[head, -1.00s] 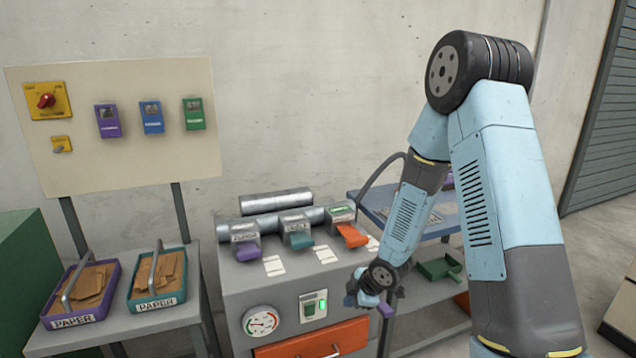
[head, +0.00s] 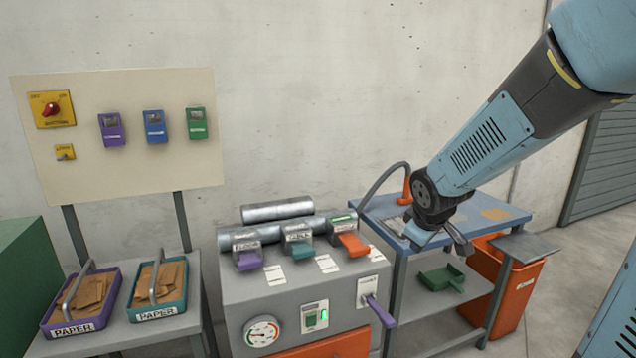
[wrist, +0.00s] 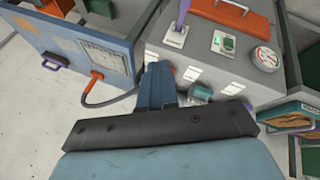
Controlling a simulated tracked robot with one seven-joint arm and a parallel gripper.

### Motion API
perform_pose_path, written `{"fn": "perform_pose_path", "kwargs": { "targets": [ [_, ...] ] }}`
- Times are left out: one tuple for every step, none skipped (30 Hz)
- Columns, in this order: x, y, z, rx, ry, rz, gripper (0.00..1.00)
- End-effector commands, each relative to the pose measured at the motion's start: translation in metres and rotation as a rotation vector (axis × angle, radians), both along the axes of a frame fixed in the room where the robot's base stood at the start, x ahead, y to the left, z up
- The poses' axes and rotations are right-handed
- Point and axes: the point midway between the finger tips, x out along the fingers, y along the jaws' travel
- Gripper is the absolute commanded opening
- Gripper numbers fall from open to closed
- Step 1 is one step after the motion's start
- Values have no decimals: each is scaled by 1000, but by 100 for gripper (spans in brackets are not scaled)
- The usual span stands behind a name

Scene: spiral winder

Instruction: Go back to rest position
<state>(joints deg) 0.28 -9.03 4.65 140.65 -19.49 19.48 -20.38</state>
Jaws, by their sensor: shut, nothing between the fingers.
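My arm reaches in from the upper right in the head view. My gripper (head: 457,238) hangs in front of the blue side table, to the right of the grey winder machine (head: 240,291), and holds nothing. In the wrist view my gripper (wrist: 157,72) shows as blue fingers close together, with the machine (wrist: 208,62) beyond them. The machine carries a purple, a teal and an orange lever on top. A purple-handled lever (head: 376,308) on its front right is clear of my gripper.
The blue side table (head: 480,206) has a green tray (head: 441,278) on its lower shelf. An orange bin (head: 520,292) stands at its right. Two paper trays (head: 80,322) sit on the left table. A switch panel (head: 90,180) stands behind. Open air lies above the machine.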

Motion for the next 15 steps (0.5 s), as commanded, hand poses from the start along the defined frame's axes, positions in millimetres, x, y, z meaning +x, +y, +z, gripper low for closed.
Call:
{"fn": "perform_pose_path", "kwargs": {
  "targets": [
    [-10,-3,13,17,-11,-43,0],
    [-16,-5,19,27,-11,-69,0],
    [-24,-7,27,44,-14,-104,0],
    [-30,-9,32,55,-15,-130,0],
    [-37,-10,38,68,-17,-156,0],
    [-46,-12,45,86,-18,-190,0],
    [-52,-13,50,99,-19,-214,0],
    [-59,-14,55,115,-19,-240,0],
    [-68,-15,61,133,-21,-271,0],
    [-75,-16,66,150,-22,-296,0],
    [-82,-16,70,165,-22,-319,0],
    [-92,-17,76,188,-22,-351,0],
    [-99,-17,80,203,-23,-372,0],
    [-107,-17,84,221,-23,-394,0],
    [-117,-17,89,244,-22,-423,0]
  ]
}}
